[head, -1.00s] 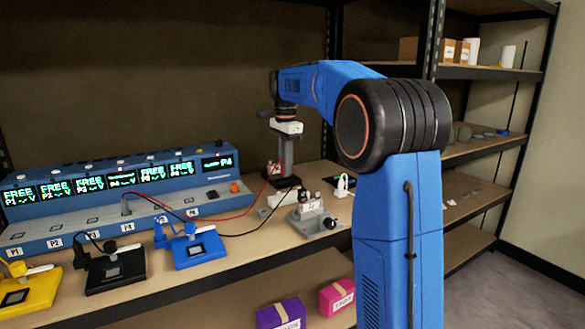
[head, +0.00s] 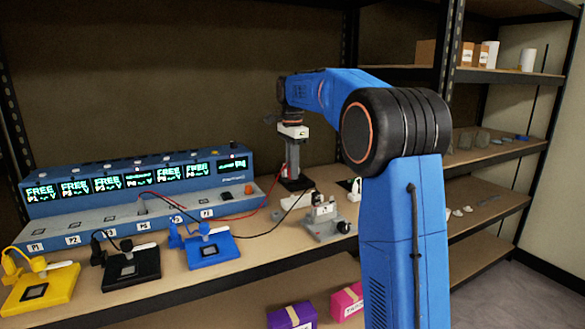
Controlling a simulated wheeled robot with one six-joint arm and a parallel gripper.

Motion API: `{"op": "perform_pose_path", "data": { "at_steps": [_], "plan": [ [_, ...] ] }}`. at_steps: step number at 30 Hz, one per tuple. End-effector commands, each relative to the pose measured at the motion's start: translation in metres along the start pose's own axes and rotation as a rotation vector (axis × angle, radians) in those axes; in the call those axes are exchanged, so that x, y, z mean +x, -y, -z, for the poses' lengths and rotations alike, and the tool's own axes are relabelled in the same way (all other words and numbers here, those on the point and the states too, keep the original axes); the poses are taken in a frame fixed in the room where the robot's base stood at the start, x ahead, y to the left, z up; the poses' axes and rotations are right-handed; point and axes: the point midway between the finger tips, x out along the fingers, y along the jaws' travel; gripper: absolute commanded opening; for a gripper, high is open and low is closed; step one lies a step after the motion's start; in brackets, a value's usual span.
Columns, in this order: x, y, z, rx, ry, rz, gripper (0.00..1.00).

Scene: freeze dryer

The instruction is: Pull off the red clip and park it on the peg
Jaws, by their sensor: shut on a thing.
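My gripper (head: 293,138) points down at the back of the bench, in front of or above a grey upright post (head: 293,162) on a dark base (head: 296,184). Its fingertips are too small to make out. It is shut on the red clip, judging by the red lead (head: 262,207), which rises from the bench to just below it. The clip itself is not clear. I cannot tell which part is the peg. A grey fixture (head: 325,222) with a black lead running to it stands in front and to the right.
A blue console (head: 130,181) with several green displays stands along the back left. Yellow (head: 48,292), black (head: 130,272) and blue (head: 208,250) stations line the front. A white plug-like item (head: 356,188) stands right of the fixture. My arm hides part of the right side.

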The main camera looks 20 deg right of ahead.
Motion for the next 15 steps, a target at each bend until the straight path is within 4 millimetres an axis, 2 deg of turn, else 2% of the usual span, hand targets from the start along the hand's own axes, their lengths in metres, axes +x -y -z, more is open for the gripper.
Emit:
{"op": "perform_pose_path", "data": {
  "at_steps": [15],
  "plan": [
    [0.033,0.0,0.0,0.0,0.0,-0.001,0.0]
  ]
}}
